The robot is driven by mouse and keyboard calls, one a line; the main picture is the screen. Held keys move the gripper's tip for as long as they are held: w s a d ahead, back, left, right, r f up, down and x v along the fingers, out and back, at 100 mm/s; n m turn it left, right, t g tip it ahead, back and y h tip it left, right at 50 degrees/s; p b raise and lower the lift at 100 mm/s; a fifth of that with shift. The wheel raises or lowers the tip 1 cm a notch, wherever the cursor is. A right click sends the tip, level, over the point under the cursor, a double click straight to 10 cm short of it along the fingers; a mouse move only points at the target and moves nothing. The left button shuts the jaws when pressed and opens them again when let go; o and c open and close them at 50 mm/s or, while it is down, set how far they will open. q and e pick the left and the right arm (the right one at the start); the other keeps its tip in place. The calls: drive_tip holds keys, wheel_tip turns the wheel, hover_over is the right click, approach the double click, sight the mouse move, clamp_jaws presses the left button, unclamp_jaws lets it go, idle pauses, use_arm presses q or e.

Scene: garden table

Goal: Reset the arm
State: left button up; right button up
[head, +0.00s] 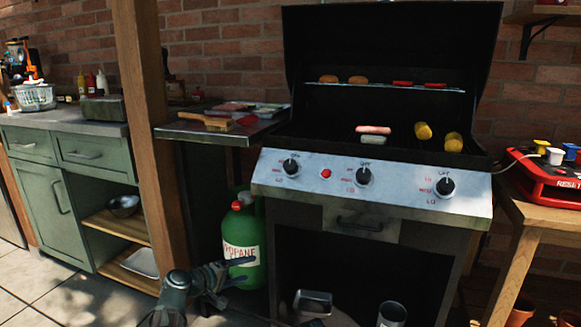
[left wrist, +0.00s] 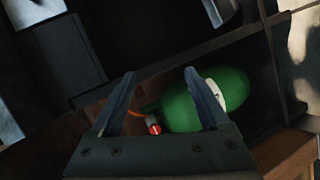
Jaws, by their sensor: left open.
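My left gripper (head: 234,272) is low in front of the green propane tank (head: 240,236), left of the grill's lower opening. In the left wrist view my left gripper (left wrist: 165,100) shows two fingers spread apart with nothing between them. The green tank (left wrist: 193,108) and its red knob (left wrist: 154,128) appear beyond the fingers. I cannot tell whether the gripper touches the tank. My right gripper is not in either view.
The grill (head: 372,187) stands open with corn, sausages and other food on its racks. A wooden post (head: 150,130) and green cabinet (head: 45,185) are left. A side table (head: 540,219) with a red device (head: 545,180) is right. Paved floor lies at lower left.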

use_arm(q)
drive_tip(key=s+d+f+m+g+y+p, duration=0.25)
drive_tip(key=s+d+m+g+p, duration=0.4)
drive_tip(key=s+d, duration=0.6)
drive_tip(key=s+a+r+m+g+y+p, duration=0.1)
drive_tip(key=s+a+m+g+y+p, duration=0.2)
drive_tip(key=s, duration=0.6)
drive_tip(key=s+a+m+g+y+p, duration=0.1)
drive_tip(key=s+a+m+y+p, duration=0.1)
drive_tip(key=s+y, duration=0.45)
wheel_tip(320, 180, up, 37)
drive_tip(key=s+h+p, duration=0.1)
drive_tip(key=p, duration=3.6)
drive_tip(key=shift+s+d+h+p, duration=0.15)
drive_tip(key=shift+d+h+p, duration=0.05)
drive_tip(key=shift+h+p, duration=0.1)
drive_tip(key=shift+r, duration=0.1)
